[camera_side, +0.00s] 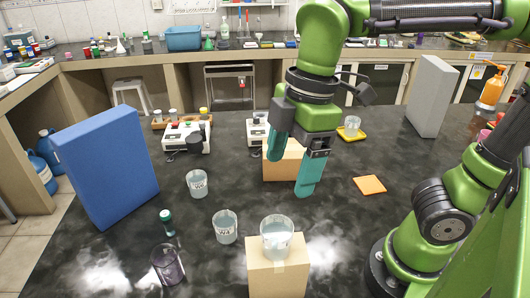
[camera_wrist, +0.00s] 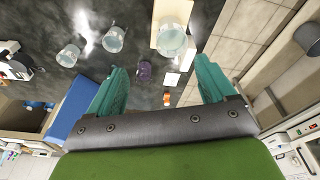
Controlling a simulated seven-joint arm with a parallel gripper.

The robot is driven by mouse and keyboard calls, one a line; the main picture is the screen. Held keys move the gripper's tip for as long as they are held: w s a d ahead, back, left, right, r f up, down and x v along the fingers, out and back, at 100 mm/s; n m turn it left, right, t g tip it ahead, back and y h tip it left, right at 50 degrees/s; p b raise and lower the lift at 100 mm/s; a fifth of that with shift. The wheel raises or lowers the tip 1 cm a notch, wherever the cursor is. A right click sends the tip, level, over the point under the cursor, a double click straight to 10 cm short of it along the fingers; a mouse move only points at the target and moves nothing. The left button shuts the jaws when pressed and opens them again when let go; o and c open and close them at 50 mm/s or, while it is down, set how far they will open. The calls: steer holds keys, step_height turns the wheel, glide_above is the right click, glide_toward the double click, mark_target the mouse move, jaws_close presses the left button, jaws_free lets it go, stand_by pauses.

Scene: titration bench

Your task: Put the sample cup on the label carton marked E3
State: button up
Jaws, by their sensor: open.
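Several clear cups hold pale liquid, and I cannot tell which is the sample cup. One cup (camera_side: 197,184) and a second cup (camera_side: 225,227), both with dark lettering, stand on the dark bench. A third cup (camera_side: 277,238) sits upright on a front carton (camera_side: 279,277); this cup also shows in the wrist view (camera_wrist: 172,40). A second carton (camera_side: 283,167) stands partly hidden behind my gripper (camera_side: 290,173). No E3 mark is readable on either carton. My gripper is open and empty above the bench, its teal fingers apart, touching no cup.
A tall blue box (camera_side: 106,165) stands at left and a grey box (camera_side: 432,97) at right. A dark purple-tinted beaker (camera_side: 168,265) and a green-capped vial (camera_side: 167,222) stand front left. Another cup (camera_side: 352,126) rests on a yellow pad. An orange pad (camera_side: 369,185) lies flat.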

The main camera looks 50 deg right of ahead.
steer(key=w+d+f+m+t, duration=0.2)
steer(key=d+m+t, duration=0.4)
steer(key=d+m, duration=0.6)
steer(key=shift+f+m, duration=0.7)
steer(key=shift+m, duration=1.9)
